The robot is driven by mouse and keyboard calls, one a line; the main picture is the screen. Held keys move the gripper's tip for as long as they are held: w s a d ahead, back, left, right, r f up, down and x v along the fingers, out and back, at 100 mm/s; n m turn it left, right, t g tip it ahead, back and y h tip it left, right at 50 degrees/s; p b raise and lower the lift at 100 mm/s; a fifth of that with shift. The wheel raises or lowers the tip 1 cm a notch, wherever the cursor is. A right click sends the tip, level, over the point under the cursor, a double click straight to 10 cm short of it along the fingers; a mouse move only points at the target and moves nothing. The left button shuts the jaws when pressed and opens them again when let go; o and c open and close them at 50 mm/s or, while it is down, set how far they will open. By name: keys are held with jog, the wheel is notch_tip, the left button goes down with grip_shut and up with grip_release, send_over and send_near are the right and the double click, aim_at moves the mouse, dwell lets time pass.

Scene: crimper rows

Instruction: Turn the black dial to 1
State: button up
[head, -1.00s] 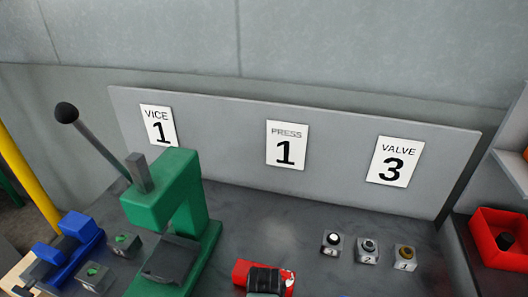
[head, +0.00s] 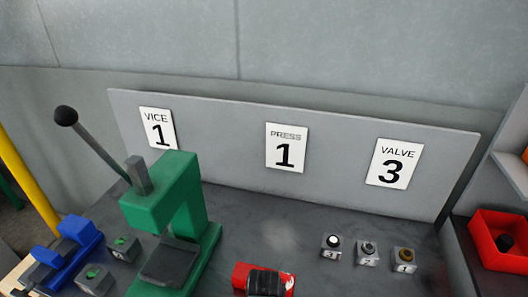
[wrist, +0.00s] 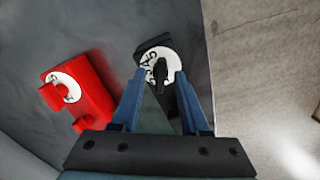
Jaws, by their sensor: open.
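The black dial (wrist: 160,48) is a black box with a white round face and a black knob, upper middle in the wrist view. Dark marks run along the left and upper part of the face; I cannot read them surely, nor which one the knob points at. My gripper (wrist: 160,74) is open, its blue fingers to the left and right of the knob. I cannot tell whether they touch it. A red dial (wrist: 90,92) with a white face lies left of it. The black dial cannot be clearly made out in the head view.
A green press (head: 175,205) and blue vice (head: 68,253) stand at left. Three small knob blocks (head: 367,253) sit at right, near a red bin (head: 495,240). A panel behind bears the signs VICE 1, PRESS 1 (head: 286,148) and VALVE 3.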

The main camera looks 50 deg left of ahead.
notch_tip(320, 180, up, 13)
jog(key=b, duration=0.2)
dwell(0.4)
